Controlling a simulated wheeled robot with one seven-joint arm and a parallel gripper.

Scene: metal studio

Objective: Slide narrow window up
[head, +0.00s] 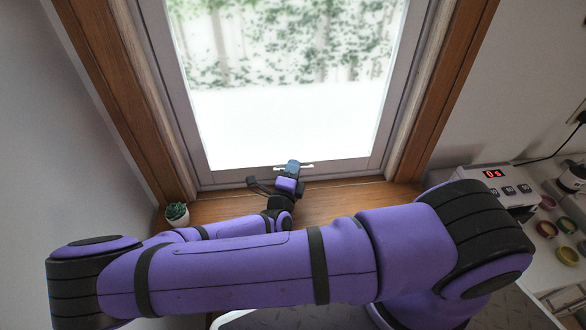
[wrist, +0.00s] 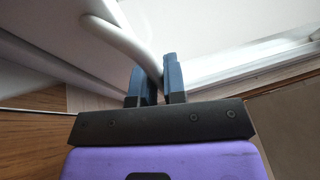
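The narrow window (head: 275,125) has a pale frame, and its bottom rail rests low, close to the wooden sill. A thin white handle (head: 307,166) sits on the bottom rail; in the wrist view it is a curved pale bar (wrist: 137,45). The exact contact at the fingertips is partly hidden.
A small potted succulent (head: 177,214) stands on the left of the wooden sill (head: 335,200). At right, a device with a red display (head: 493,174) and several coloured cups (head: 547,229) are on a white surface. Wooden trim borders the window on both sides.

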